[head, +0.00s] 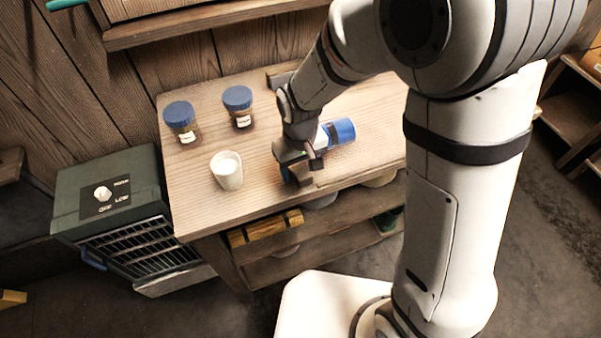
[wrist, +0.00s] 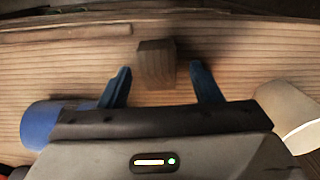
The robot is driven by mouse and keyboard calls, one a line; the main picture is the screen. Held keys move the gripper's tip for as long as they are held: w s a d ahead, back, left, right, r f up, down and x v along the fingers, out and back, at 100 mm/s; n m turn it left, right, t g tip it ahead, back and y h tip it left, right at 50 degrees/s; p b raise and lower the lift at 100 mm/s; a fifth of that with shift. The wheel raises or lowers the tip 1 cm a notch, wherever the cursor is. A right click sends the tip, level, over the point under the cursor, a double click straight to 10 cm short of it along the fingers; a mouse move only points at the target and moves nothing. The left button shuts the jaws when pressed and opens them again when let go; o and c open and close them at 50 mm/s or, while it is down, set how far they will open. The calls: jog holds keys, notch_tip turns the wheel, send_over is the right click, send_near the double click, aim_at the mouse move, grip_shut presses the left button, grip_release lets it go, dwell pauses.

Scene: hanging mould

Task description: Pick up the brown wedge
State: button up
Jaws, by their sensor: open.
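The brown wedge (wrist: 156,63) is a small dark wooden block on the table, in the upper middle of the wrist view. My gripper (wrist: 161,70) is open, with one dark blue finger on each side of the wedge. Gaps show between the wedge and both fingers, wider on the right. The fingers do not appear to touch it. In the head view my gripper (head: 301,174) points down close to the tabletop near the table's front edge. There the gripper largely hides the wedge, and I cannot make out its shape.
On the wooden table (head: 200,205), a white cup (head: 228,170) stands left of my gripper. A blue-lidded jar (head: 338,132) lies on its side to the right. A green heater (head: 115,205) stands left of the table.

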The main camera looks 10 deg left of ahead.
jog(key=shift+c, duration=0.5)
jog(key=c, duration=1)
jog(key=shift+o, duration=0.2)
jog(key=shift+r, duration=0.1)
